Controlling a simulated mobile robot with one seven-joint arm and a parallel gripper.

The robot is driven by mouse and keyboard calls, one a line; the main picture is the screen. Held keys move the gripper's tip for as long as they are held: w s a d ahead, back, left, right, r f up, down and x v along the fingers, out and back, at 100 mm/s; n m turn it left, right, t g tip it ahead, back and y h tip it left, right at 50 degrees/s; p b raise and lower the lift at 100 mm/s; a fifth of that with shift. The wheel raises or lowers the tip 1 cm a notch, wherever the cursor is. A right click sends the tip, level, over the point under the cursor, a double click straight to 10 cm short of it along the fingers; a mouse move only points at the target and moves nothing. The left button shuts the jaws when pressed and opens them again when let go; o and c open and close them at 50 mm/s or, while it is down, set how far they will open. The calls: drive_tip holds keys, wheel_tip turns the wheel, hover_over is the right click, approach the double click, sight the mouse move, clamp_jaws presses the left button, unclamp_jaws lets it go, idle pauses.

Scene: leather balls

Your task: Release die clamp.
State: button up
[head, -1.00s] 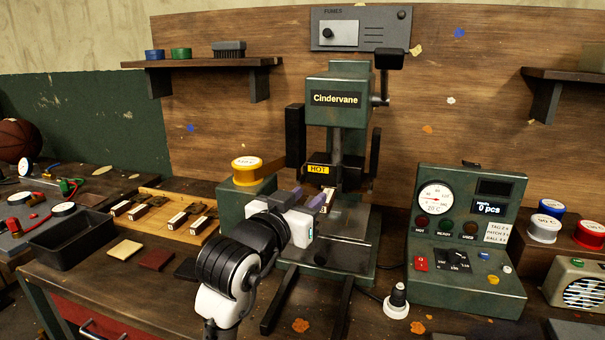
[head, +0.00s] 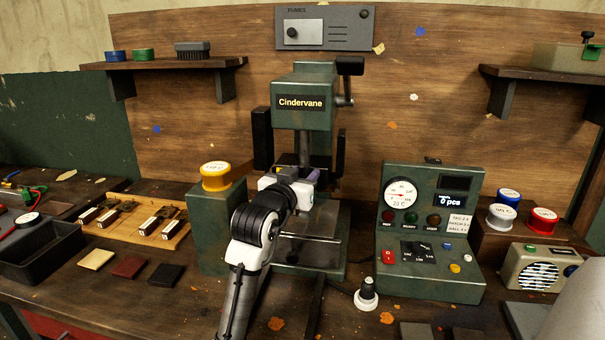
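The green Cindervane press (head: 306,92) stands at the middle of the bench in front of the wooden back board. My arm reaches up to it from the front. My gripper (head: 311,178) is at the press column, below the head and above the base plate (head: 310,250). Its fingers are small and partly hidden by my wrist, so I cannot tell if they are open, shut or touching anything. The die clamp cannot be made out; that area of the press is behind my gripper. The press's crank lever (head: 348,68) is at the upper right of its head.
A green control box (head: 430,270) with a dial stands right of the press. A yellow spool (head: 215,177) sits on a green block at left. A wooden tray (head: 180,240) of stamps, a dark bin (head: 45,255) and colour swatches (head: 129,266) lie left. A white-based knob (head: 366,295) stands in front.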

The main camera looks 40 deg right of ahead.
clamp_jaws()
idle(0.4)
drive_tip(key=m+y+b, duration=0.1)
drive_tip(key=m, duration=0.2)
drive_tip(key=s+d+f+m, duration=0.1)
drive_tip(key=m, duration=0.3)
drive_tip(key=s+d+m+y+b, duration=0.1)
drive_tip(key=m, duration=0.2)
drive_tip(key=shift+s+f+m+y+b, duration=0.15)
drive_tip(key=shift+m+y+b, duration=0.15)
drive_tip(key=shift+m, duration=0.1)
drive_tip(key=m, duration=0.1)
drive_tip(key=f+m+t, duration=0.1)
drive_tip(key=m, duration=0.1)
drive_tip(key=m+y+b, duration=0.1)
drive_tip(key=shift+s+d+f+m, duration=0.15)
drive_tip(key=shift+s+f+m, duration=0.1)
drive_tip(key=shift+m, duration=0.15)
drive_tip(key=shift+t, duration=0.3)
